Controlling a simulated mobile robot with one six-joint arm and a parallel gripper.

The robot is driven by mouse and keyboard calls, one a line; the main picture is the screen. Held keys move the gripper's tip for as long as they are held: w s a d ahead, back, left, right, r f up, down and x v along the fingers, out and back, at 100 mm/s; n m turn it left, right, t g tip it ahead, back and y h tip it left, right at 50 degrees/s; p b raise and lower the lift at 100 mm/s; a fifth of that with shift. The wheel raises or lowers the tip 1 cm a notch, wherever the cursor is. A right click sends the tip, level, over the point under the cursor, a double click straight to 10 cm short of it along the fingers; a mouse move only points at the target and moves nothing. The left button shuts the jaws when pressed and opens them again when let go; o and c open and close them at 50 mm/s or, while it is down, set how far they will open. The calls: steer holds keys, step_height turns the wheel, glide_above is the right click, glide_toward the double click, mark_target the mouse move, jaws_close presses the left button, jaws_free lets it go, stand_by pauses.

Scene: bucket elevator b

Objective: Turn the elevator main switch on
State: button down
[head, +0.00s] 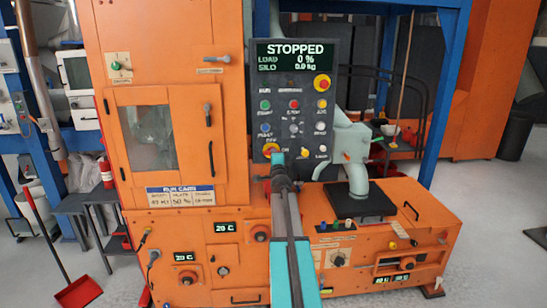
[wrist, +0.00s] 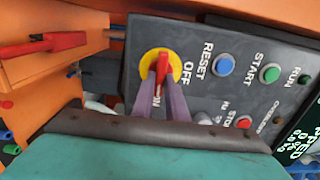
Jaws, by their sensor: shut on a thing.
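The main switch is a red handle on a round yellow plate. It sits at the lower left corner of the dark control panel (head: 308,95) in the head view, where my gripper (head: 279,158) partly covers it. In the wrist view the red handle (wrist: 163,62) stands between the two purple fingers of my gripper (wrist: 163,78), which are shut on it. The yellow plate (wrist: 147,70) shows around it. The label OFF is right of the handle and ON is beneath it, between the fingers. The panel's screen (head: 294,55) reads STOPPED, load 0 %, silo 0.0 kg.
Coloured buttons, including a blue RESET (wrist: 224,64) and a green START (wrist: 269,73), lie close beside the switch. An orange cabinet (head: 175,60) stands left; a low orange housing (head: 425,215) extends right.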

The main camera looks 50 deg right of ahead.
steer(key=shift+r, duration=0.2)
steer(key=c, duration=1.8)
jaws_free()
steer(key=shift+c, duration=0.2)
steer(key=shift+o, duration=0.4)
steer(key=shift+f, duration=0.1)
steer(key=shift+f, duration=0.1)
steer(key=v, duration=1.3)
steer(key=shift+s+a+b, duration=0.25)
steer(key=shift+b, duration=0.05)
steer(key=shift+w, duration=0.1)
